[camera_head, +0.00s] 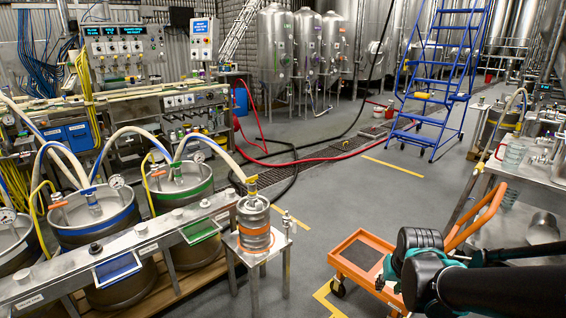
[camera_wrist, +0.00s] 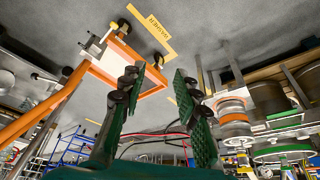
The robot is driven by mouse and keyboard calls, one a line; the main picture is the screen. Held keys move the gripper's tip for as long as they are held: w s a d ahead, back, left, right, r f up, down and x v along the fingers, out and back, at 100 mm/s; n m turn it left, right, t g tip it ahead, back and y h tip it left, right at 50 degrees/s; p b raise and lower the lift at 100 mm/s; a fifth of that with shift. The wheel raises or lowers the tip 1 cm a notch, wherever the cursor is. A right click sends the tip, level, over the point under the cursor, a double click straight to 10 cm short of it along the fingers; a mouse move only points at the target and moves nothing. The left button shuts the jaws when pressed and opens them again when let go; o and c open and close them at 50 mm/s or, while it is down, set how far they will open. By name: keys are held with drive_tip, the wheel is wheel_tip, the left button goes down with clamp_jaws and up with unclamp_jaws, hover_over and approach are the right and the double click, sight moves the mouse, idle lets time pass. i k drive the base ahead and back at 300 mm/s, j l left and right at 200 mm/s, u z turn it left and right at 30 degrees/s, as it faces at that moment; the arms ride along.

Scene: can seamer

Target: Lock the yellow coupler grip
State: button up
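The yellow coupler grip (camera_head: 251,184) sits on top of a small steel keg (camera_head: 253,213) with orange bands, and a pale hose runs up from it in the head view. At this size I cannot tell the grip's lock position. The keg stands on a small metal stand (camera_head: 258,248), left of my arm. It seems to show upside down at the right of the wrist view (camera_wrist: 233,118). My gripper (camera_wrist: 157,82) is open, with its two green padded fingers apart and nothing between them. In the head view it is at the lower right, over an orange cart and well away from the keg.
The orange cart (camera_head: 352,276) stands between my arm and the keg stand. Larger kegs (camera_head: 183,185) with blue and green bands stand behind a metal rail at the left. A steel table (camera_head: 530,195) is at the right. Grey floor is open in the middle.

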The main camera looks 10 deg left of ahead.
sight(251, 179)
drive_tip(key=j+u, duration=0.35)
drive_tip(key=i+j+u, duration=0.1)
drive_tip(key=j+u, duration=0.25)
drive_tip(key=i+j+u, duration=0.1)
drive_tip(key=j+u, duration=0.25)
